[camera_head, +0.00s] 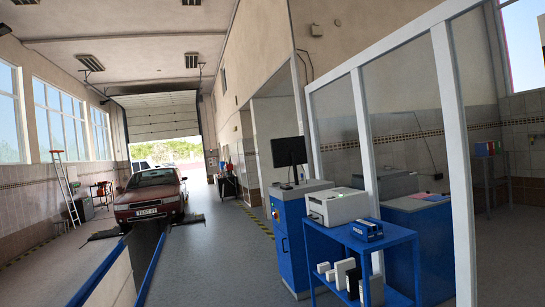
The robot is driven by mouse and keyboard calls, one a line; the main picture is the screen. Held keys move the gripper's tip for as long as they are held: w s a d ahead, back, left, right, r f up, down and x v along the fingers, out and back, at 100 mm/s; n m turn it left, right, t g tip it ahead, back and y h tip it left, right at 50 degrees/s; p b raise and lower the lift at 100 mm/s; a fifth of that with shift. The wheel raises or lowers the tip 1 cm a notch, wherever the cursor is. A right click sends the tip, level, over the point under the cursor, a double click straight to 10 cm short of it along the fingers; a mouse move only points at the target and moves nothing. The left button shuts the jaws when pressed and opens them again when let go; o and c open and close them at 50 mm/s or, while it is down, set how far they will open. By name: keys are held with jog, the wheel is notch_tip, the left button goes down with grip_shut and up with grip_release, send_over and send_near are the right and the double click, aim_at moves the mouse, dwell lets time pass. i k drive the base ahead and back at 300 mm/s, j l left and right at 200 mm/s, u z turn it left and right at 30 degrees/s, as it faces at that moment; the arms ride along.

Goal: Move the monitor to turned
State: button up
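The monitor (289,152) is a dark flat screen on a short stand. It stands on top of a blue and white cabinet (291,240), right of the middle of the view. Its dark face is seen at a slight angle. My gripper is not in view.
A blue cart (396,241) with a white printer (337,205) and a blue box (367,230) stands right of the cabinet. A white-framed partition (450,130) stands at the right. A red car (150,194) is over a pit at the left. Open floor (222,265) lies between.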

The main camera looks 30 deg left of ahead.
aim_at(282, 148)
jog(key=i+j+u, duration=0.7)
jog(key=i+u, duration=0.3)
jog(key=i, duration=0.2)
jog(key=i+u, duration=0.3)
jog(key=i, duration=3.45)
jog(key=i+j, duration=0.1)
jog(key=i, duration=2.25)
jog(key=l+z, duration=0.05)
jog(key=l, duration=0.05)
